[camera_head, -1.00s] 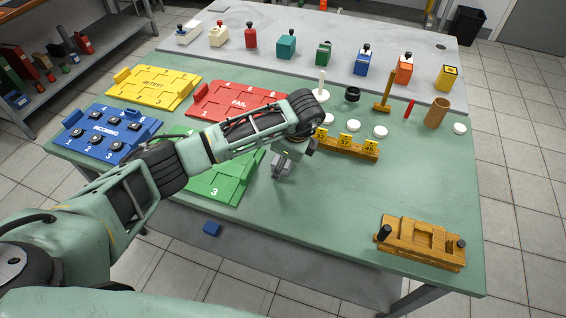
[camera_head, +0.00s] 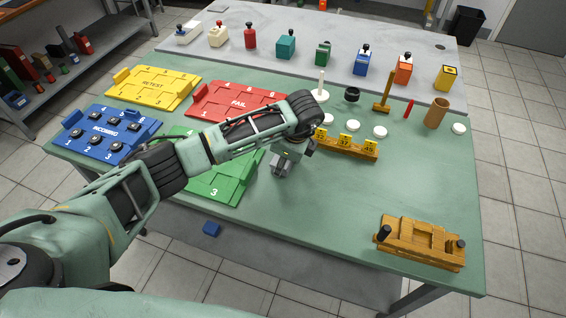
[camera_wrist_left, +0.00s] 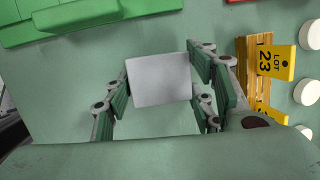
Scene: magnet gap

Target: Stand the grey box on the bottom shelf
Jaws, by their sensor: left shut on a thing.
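The small grey box (camera_wrist_left: 160,80) sits between the fingers of my left gripper (camera_wrist_left: 160,92) in the left wrist view, its pale flat face toward the camera. The fingers are shut on its two sides. In the head view my left gripper (camera_head: 282,166) is low over the green table, just right of the green tray (camera_head: 222,185); the box is small and partly hidden there. I cannot tell if it touches the table. A grey shelf unit (camera_head: 108,56) with several objects stands at the far left. My right gripper is not in view.
A yellow-labelled wooden rack (camera_head: 345,148) is close right of the gripper. Red (camera_head: 215,108), yellow (camera_head: 125,94) and blue (camera_head: 85,146) trays lie left. A wooden fixture (camera_head: 420,242) sits front right. The right-centre tabletop is clear.

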